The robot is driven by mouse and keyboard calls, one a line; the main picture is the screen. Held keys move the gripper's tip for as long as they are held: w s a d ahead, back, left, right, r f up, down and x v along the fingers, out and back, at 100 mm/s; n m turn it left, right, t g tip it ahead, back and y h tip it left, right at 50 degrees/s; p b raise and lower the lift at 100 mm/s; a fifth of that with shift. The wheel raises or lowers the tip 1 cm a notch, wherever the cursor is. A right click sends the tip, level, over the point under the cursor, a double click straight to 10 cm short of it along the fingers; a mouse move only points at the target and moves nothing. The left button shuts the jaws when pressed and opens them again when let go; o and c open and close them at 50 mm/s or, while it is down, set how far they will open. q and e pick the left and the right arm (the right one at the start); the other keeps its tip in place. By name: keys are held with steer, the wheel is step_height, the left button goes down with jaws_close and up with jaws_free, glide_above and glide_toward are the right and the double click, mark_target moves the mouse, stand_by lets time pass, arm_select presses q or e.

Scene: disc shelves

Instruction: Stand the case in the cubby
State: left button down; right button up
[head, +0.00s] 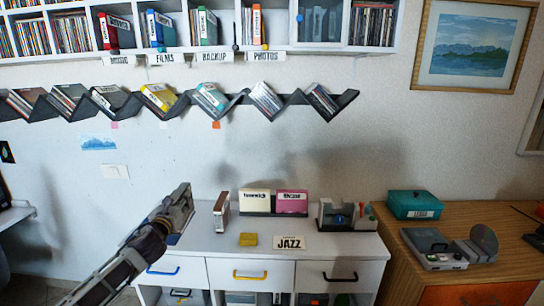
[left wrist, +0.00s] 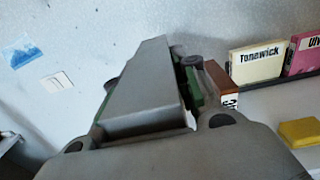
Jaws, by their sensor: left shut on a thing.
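My left gripper (head: 181,208) is shut on a grey case (left wrist: 150,85), held tilted above the left part of the white cabinet. In the left wrist view the case shows a broad grey face, with green and a thin white edge at its right side. The gripper hides part of it. The white cubby shelf (head: 228,49) runs along the wall at the top of the head view. Its cubbies hold a red case (head: 116,32), a blue case (head: 160,28), a green case (head: 207,26) and a white and orange case (head: 257,24). My right gripper is not in view.
A zigzag rack (head: 345,99) with discs hangs below the cubbies. The white cabinet (head: 215,269) bears a brown-edged case (head: 221,217), Tonewick box (head: 254,202), pink box (head: 291,202), yellow block (head: 248,239) and JAZZ card (head: 290,243). A teal box (head: 414,204) stands right.

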arm_select(q)
steer(key=shift+s+d+r, duration=2.55)
steer(key=shift+s+r, duration=0.25)
steer(key=shift+r, duration=1)
steer(key=s+d+f+p, duration=0.1)
steer(key=s+d+f, duration=0.1)
steer(key=s+f, duration=0.5)
steer(key=s+d+f+p, duration=0.1)
steer(key=s+d+f, duration=0.2)
steer(key=s+f, duration=0.5)
step_height(320, 180, down, 8)
steer(key=shift+d+f, duration=0.15)
steer(key=shift+f, duration=0.05)
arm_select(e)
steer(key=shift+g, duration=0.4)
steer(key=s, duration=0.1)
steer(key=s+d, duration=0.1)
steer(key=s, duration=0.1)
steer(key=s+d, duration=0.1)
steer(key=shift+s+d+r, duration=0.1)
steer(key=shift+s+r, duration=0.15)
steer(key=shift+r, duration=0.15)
arm_select(q)
steer(key=shift+w, duration=0.1)
